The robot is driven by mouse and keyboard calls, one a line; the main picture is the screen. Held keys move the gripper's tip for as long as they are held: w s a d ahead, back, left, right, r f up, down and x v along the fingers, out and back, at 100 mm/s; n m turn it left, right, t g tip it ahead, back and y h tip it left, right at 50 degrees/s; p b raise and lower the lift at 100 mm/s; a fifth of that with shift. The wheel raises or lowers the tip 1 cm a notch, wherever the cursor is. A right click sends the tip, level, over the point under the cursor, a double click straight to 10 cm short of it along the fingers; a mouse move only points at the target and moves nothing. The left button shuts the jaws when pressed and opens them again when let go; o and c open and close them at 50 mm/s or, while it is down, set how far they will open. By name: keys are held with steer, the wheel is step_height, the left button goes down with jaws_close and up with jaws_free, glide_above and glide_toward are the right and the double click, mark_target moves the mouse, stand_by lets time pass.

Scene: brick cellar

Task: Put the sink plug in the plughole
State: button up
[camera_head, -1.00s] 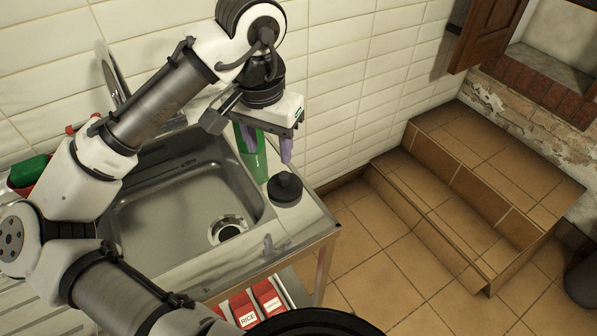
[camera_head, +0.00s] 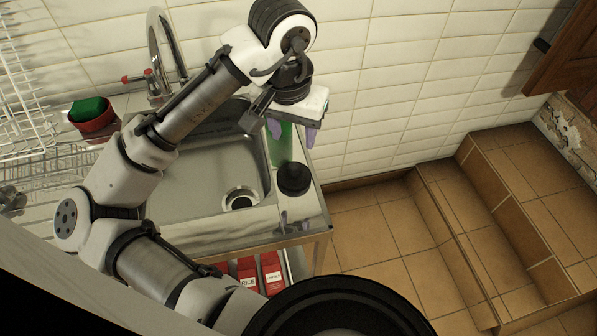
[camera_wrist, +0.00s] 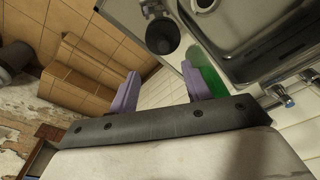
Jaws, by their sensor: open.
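The sink plug (camera_head: 294,179) is a black round piece with a raised knob, standing on the steel ledge right of the basin. It also shows in the wrist view (camera_wrist: 162,36). The plughole (camera_head: 240,199) is a dark round opening with a bright metal ring in the basin floor, left of the plug; the wrist view shows it at the top edge (camera_wrist: 204,4). My gripper (camera_head: 292,134) is open and empty, its purple fingers pointing down, above and behind the plug and apart from it. In the wrist view the plug lies beyond the gap between the fingers (camera_wrist: 159,78).
The tap (camera_head: 155,60) rises at the back left. A red bowl with a green sponge (camera_head: 89,110) sits left of it. The tiled wall (camera_head: 400,80) is close behind; red packets (camera_head: 247,272) are below.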

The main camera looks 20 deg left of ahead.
mark_target(294, 165)
steer(key=f, duration=0.5)
steer(key=w+f, duration=0.1)
steer(key=f, duration=0.1)
steer(key=shift+f, duration=0.2)
steer(key=shift+w+a+f+p, duration=0.15)
steer(key=shift+f+p, duration=0.2)
steer(key=shift+f, duration=0.5)
steer(key=shift+w+a+f+p, duration=0.15)
steer(key=shift+f+p, duration=0.15)
steer(key=shift+f, duration=0.6)
steer(key=shift+w+a+f+p, duration=0.15)
steer(key=shift+f+p, duration=0.2)
steer(key=shift+f, duration=0.5)
steer(key=shift+d, duration=0.1)
steer(key=shift+c, duration=0.2)
jaws_close()
steer(key=shift+r, duration=0.15)
